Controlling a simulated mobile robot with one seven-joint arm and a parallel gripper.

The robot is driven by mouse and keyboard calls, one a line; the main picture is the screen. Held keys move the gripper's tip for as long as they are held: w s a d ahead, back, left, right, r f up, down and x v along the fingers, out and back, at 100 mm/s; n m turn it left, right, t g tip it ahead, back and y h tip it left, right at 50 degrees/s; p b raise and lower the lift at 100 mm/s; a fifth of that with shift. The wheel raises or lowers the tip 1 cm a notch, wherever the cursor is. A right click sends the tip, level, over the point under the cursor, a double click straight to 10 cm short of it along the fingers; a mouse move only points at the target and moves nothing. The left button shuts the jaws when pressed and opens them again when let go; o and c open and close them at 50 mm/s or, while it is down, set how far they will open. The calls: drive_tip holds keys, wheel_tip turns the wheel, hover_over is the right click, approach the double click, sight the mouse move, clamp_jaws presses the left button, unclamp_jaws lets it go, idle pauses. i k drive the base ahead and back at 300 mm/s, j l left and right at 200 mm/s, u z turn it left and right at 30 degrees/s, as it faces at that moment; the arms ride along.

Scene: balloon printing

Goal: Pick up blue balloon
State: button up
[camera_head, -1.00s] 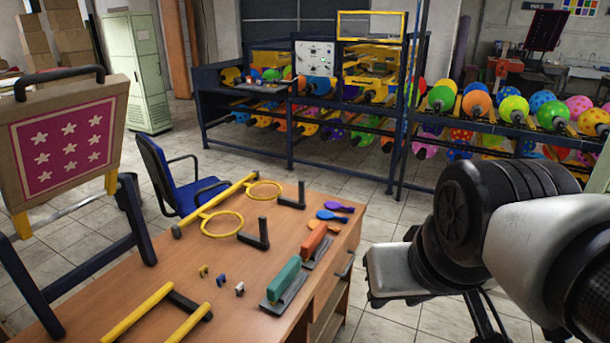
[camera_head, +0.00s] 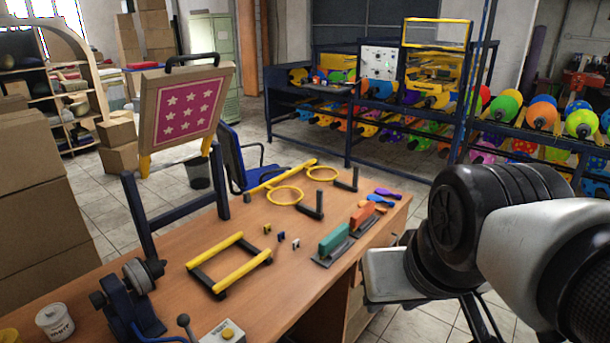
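A small flat blue balloon (camera_head: 380,201) lies on the wooden table (camera_head: 310,235) near its right far edge. A purple balloon (camera_head: 388,193) lies right beside it, on the far side. My arm fills the right of the view, to the right of the table and nearer to me than the balloon. My gripper's fingers do not show.
Two squeegees, orange (camera_head: 361,217) and teal (camera_head: 334,239), lie just in front of the balloons. Yellow ring frames (camera_head: 286,195) are to their left. A printing screen (camera_head: 183,112) stands at the table's left. Racks of inflated balloons (camera_head: 541,115) stand behind.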

sight(380, 200)
drive_tip(key=i+l+u, duration=0.15)
drive_tip(key=u, duration=1.4)
drive_tip(key=i+l, duration=0.1)
drive_tip(key=l, duration=0.9)
drive_tip(key=i+l, duration=0.1)
drive_tip(key=l, duration=0.85)
drive_tip(key=i+l, duration=0.1)
drive_tip(key=l, duration=0.9)
drive_tip(key=i+l, duration=0.1)
drive_tip(key=l, duration=0.9)
drive_tip(key=i+l, duration=0.1)
drive_tip(key=l, duration=0.85)
